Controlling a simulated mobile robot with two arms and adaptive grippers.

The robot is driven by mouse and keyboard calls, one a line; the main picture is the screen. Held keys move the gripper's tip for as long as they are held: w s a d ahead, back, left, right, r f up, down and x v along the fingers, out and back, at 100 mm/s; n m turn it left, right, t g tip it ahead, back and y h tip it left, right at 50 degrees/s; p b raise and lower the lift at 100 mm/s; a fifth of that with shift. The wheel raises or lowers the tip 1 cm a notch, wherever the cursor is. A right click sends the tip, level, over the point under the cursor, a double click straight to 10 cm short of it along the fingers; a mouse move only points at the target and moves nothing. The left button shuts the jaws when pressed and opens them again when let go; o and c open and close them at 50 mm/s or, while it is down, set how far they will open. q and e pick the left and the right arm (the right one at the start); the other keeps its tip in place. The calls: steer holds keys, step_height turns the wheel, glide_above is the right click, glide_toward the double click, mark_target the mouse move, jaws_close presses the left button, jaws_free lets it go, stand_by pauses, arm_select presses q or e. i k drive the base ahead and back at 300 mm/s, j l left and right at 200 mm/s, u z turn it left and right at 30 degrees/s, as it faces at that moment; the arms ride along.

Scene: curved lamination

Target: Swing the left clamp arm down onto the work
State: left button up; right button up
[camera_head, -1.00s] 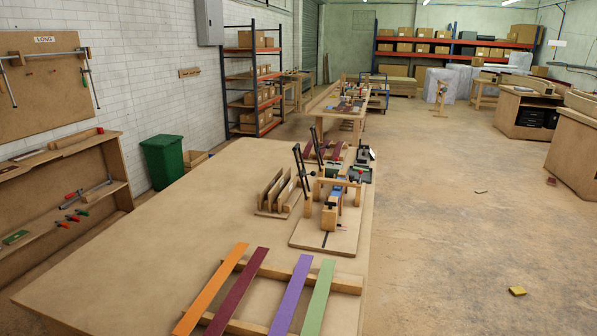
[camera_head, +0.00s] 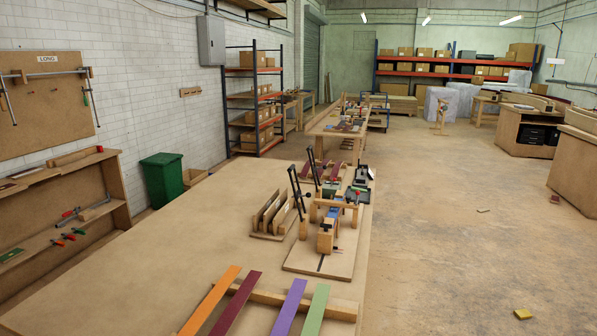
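The clamping jig (camera_head: 322,259) stands on the workbench (camera_head: 150,255), right of the middle of the view. Two dark clamp arms rise from it, tilted up and leaning to the left. The left clamp arm (camera_head: 296,188) is the nearer one at the left, and the other clamp arm (camera_head: 314,167) stands just behind it. A wooden block (camera_head: 326,236) and a blue strip of work (camera_head: 333,213) sit between the wooden posts of the jig. Small details of the clamps are hard to tell at this distance. Neither of my grippers is in view.
Orange (camera_head: 211,300), maroon (camera_head: 237,302), purple (camera_head: 290,308) and green (camera_head: 315,310) strips lie on wooden rails at the bench's front. A slotted wooden rack (camera_head: 268,218) stands left of the jig. A green bin (camera_head: 162,180) is on the floor. The bench's left part is clear.

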mark_target(297, 194)
steer(key=i+l+z, duration=0.15)
steer(key=i+l, duration=0.5)
steer(key=l, duration=0.2)
steer(key=i+l+z, duration=0.1)
steer(key=i+l, duration=0.55)
steer(key=l, duration=0.15)
